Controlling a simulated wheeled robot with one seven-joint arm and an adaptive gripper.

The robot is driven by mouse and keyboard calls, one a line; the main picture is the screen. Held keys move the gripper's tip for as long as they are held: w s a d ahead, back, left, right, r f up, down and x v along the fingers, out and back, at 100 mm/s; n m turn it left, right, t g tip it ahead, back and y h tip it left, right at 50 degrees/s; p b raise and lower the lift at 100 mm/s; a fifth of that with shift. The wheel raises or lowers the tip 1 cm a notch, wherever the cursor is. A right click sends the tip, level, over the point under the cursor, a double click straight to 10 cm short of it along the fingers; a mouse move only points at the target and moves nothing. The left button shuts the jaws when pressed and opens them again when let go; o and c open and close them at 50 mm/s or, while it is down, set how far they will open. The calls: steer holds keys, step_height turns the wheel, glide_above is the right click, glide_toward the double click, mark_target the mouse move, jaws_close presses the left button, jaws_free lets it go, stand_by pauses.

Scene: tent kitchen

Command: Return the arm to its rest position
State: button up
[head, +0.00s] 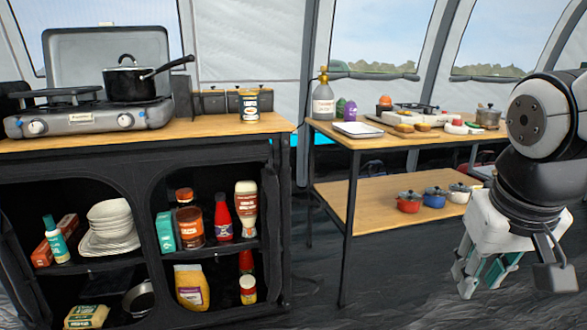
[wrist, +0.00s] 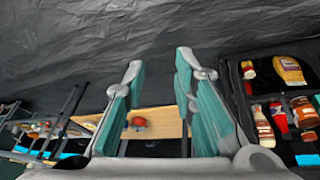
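My gripper (head: 484,275) hangs at the lower right of the head view, in front of the wooden table's right end, with its fingers pointing down. In the wrist view my gripper (wrist: 158,82) shows two teal-padded fingers standing well apart with nothing held between them. My arm is folded at the right edge of the head view, its wrist bent downward. The gripper touches nothing that I can see.
A black cabinet (head: 150,153) with a stove (head: 90,117) and pot (head: 131,83) stands at the left. A two-level table (head: 335,189) carries a bottle (head: 323,102) and food on top, and small pots, one red (head: 409,202), below. Dark floor (wrist: 120,35) lies around.

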steer(key=s+a+f+n+g+y, duration=0.1)
steer(key=s+a+f+g, duration=0.15)
steer(key=s, duration=0.75)
steer(key=s+a+f+g+y, duration=0.15)
steer(key=s+a, duration=0.25)
steer(key=s, duration=0.5)
step_height(320, 180, up, 39)
steer(key=t+p, duration=0.4)
steer(key=p, duration=3.4)
steer(key=shift+w+d+r+t+h, duration=0.15)
steer(key=shift+w+d+t+h, duration=0.2)
steer(key=shift+d+h, duration=0.1)
